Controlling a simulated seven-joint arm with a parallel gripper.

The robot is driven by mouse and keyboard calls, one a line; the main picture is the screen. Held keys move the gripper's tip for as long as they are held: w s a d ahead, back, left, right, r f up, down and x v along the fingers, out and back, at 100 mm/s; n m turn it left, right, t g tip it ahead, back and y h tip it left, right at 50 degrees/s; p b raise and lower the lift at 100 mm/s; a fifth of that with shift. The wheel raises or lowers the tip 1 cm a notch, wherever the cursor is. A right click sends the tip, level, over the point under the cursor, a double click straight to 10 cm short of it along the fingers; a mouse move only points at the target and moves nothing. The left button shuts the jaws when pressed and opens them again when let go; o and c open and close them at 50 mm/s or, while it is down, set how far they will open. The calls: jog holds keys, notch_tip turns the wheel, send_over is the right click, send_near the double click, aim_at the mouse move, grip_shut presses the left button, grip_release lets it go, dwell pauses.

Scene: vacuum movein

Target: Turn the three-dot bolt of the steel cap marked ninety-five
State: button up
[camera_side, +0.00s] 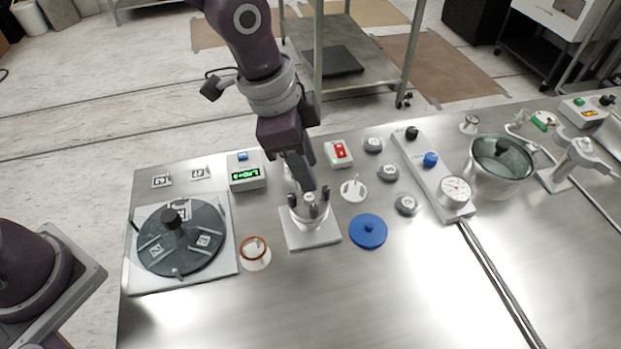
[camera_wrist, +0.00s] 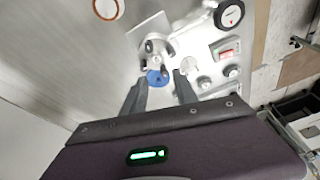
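A steel cap (camera_side: 309,201) sits on a stand with a white square base (camera_side: 316,238); several dark upright bolts rise around it. Its number and the dots on the bolts are too small to read. The stand also shows in the wrist view (camera_wrist: 154,45), beyond my fingertips. My gripper (camera_side: 306,186) points down just above and behind the cap and hides part of its back. Whether a finger touches a bolt cannot be told.
A blue lid (camera_side: 368,232) lies right of the stand and an orange-rimmed disc (camera_side: 255,254) left. A dark round plate (camera_side: 160,254), a display box (camera_side: 246,176), a red-switch box (camera_side: 339,153), a gauge (camera_side: 454,190) and a glass-lidded pot (camera_side: 501,176) stand around.

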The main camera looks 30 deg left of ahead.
aim_at(314, 206)
jog(key=m, duration=0.1)
jog(key=m+g, duration=0.1)
jog(key=m, duration=0.1)
jog(key=shift+w+a+f+m, duration=0.15)
jog(key=shift+a+m, duration=0.05)
jog(key=shift+m, duration=0.1)
jog(key=m+g, duration=0.1)
jog(key=m, duration=0.2)
jog(key=shift+g+h, duration=0.3)
jog(key=shift+h, duration=0.1)
jog(key=m, duration=0.2)
jog(key=r+m+g, duration=0.1)
jog(key=m, duration=0.2)
jog(key=shift+s+g+h, duration=0.2)
jog(key=shift+g+h, duration=0.1)
jog(key=shift+h, duration=0.1)
jog(key=x, duration=0.7)
jog(key=shift+r, duration=0.1)
grip_shut()
